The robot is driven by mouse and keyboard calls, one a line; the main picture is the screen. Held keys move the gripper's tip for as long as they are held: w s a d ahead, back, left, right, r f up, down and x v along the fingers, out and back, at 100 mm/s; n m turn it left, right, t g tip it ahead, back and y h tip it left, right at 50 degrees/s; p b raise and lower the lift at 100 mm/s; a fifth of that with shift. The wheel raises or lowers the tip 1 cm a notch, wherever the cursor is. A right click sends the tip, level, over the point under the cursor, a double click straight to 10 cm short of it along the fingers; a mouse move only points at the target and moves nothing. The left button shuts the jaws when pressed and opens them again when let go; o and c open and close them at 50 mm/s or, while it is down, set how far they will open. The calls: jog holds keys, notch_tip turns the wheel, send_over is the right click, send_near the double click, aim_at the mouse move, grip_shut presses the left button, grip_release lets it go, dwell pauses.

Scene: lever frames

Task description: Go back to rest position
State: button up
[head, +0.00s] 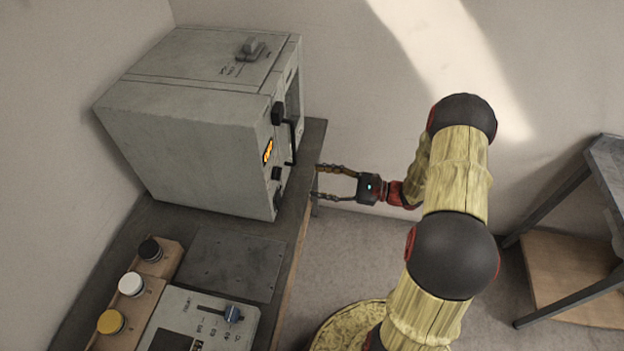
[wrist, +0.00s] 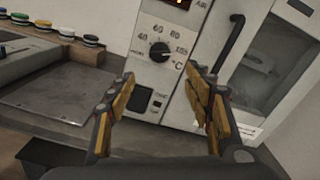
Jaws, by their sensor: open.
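My gripper (head: 325,183) is open and empty, just off the front edge of the bench, facing the grey oven-like cabinet. In the wrist view its two fingers (wrist: 160,102) stand wide apart, with the cabinet's control panel (wrist: 162,58) behind them. The panel has a black temperature knob (wrist: 160,51) and a dark switch (wrist: 140,98). The cabinet (head: 190,135) stands on the bench, and its windowed door (wrist: 270,60) with a black handle (wrist: 228,46) shows right of the panel. My gripper appears apart from all of these.
The dark bench (head: 308,150) carries a box of coloured buttons (head: 130,284) and a panel with a blue-knobbed lever (head: 232,314). A metal-framed table (head: 570,235) with a wooden lower shelf stands at the right. Floor between bench and table is clear beyond my arm.

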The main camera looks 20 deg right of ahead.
dwell(0.5)
jog(key=s+a+f+g, duration=0.3)
jog(key=s+f+g, duration=0.1)
jog(key=s+f, duration=0.1)
jog(key=s+a+r+n+g+h, duration=0.2)
jog(key=s+r+n+g+h, duration=0.15)
jog(key=s+n+g, duration=0.6)
jog(key=s+d+r+n+t+h+b, duration=0.1)
jog(key=s+r+n+t+h, duration=0.1)
jog(key=s+r+n+h, duration=0.3)
jog(key=s+d+r+n+t+h+b, duration=0.1)
jog(key=s+r+n+t+h+b, duration=0.1)
jog(key=r+h, duration=0.4)
jog(key=s+a+r+n+t, duration=0.1)
jog(key=a+r+n+t, duration=0.1)
jog(key=r, duration=0.3)
jog(key=s+a+r+n+t+b, duration=0.1)
jog(key=a+r+n+t, duration=0.1)
jog(key=a+r, duration=0.2)
jog(key=shift+a+r, duration=0.3)
jog(key=shift+r, duration=0.65)
